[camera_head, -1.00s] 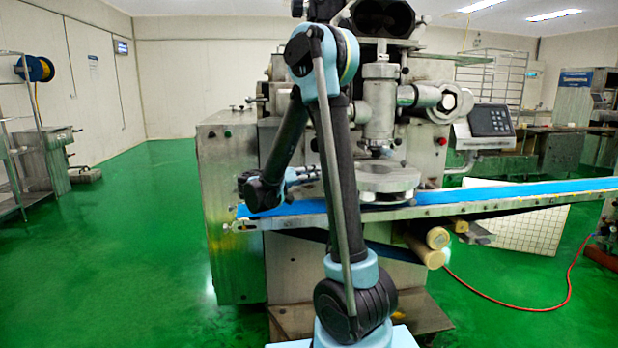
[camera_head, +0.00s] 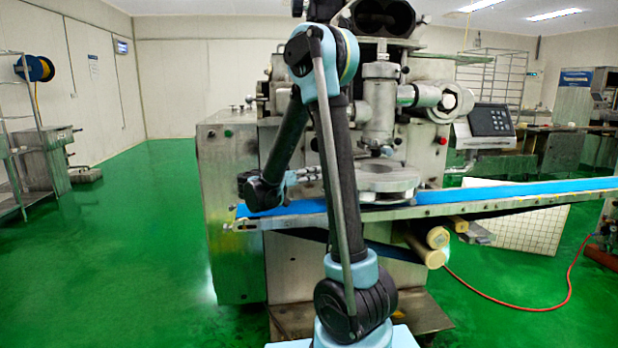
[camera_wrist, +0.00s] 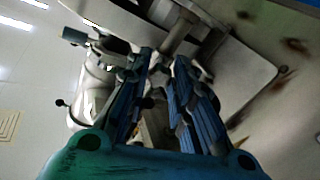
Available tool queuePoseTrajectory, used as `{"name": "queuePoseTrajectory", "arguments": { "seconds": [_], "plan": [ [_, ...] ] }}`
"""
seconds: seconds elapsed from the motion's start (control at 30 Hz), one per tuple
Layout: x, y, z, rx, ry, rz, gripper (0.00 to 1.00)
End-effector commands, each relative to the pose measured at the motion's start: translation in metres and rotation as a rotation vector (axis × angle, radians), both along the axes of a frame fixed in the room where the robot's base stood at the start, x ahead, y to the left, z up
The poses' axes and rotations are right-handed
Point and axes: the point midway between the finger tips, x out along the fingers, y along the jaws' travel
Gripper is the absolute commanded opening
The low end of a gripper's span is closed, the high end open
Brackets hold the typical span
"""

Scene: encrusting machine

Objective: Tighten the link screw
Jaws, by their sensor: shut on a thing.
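In the wrist view, the two blue fingers of my gripper (camera_wrist: 163,62) reach up the picture, with their tips on either side of a grey metal post-like part (camera_wrist: 180,36). I take this part to be the link screw; its contact with the tips is dark and hard to make out. My gripper is shut on it. In the head view, my gripper (camera_head: 308,173) points right towards the encrusting machine (camera_head: 232,190), and its tips are hidden behind my own arm. The link screw cannot be made out there.
A blue conveyor belt (camera_head: 520,192) runs across the machine's front, just below my gripper. A round metal table (camera_head: 388,178) and a vertical metal column (camera_head: 379,105) stand right of my arm. A control panel (camera_head: 491,121) is further right.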

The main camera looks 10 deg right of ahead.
Motion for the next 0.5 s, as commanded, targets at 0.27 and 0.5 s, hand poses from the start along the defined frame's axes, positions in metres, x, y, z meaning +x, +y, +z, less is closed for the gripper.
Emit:
{"name": "queuePoseTrajectory", "arguments": {
  "seconds": [0.27,0.5],
  "plan": [
    [0.0003,0.0004,-0.0003,0.001,0.002,0.002,0.42],
    [0.0001,0.0003,0.0,0.0,0.001,0.001,0.42]
  ]
}}
